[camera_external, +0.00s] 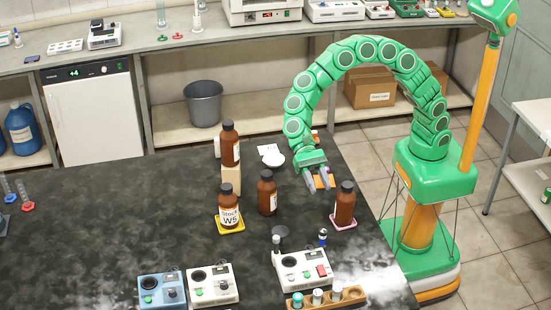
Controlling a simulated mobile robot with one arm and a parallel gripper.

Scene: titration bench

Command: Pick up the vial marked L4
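I cannot read a mark L4 on anything in view. A wooden rack (353,297) at the front of the dark bench holds small capped vials: a teal-topped one (297,299), a grey one (317,297) and a pale one (336,295). Their marks are too small to read.
Brown bottles stand near my gripper: one on a pink mat (345,204), one in the middle (267,193), one marked W5 on a yellow mat (229,207), and one on a tan block (230,145). White instruments (303,270) (212,285) and a blue one (161,289) line the front.

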